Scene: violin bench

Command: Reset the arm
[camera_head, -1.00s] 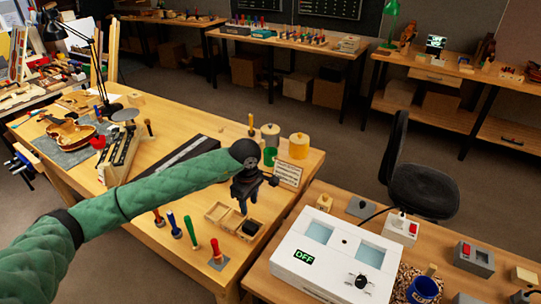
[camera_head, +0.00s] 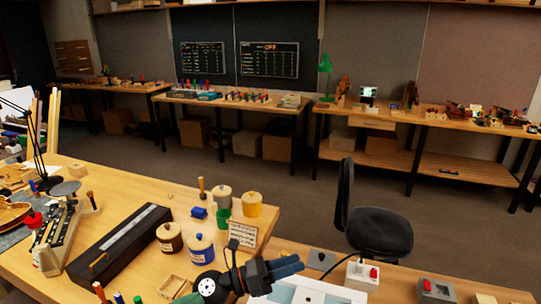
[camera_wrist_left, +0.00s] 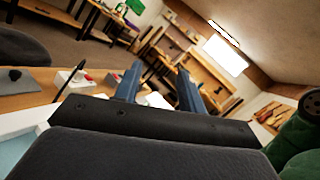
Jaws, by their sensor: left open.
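My left gripper (camera_head: 286,265) is near the bottom of the head view, a little right of the middle. Only a little of my green-sleeved left arm shows at the lower edge. My right gripper is not in view.
A small sign (camera_head: 242,233), lidded jars (camera_head: 201,248) and a long black case (camera_head: 119,246) stand on the bench to the left. A red-switch box (camera_head: 362,273) and an office chair (camera_head: 378,231) are to the right. Open floor lies behind.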

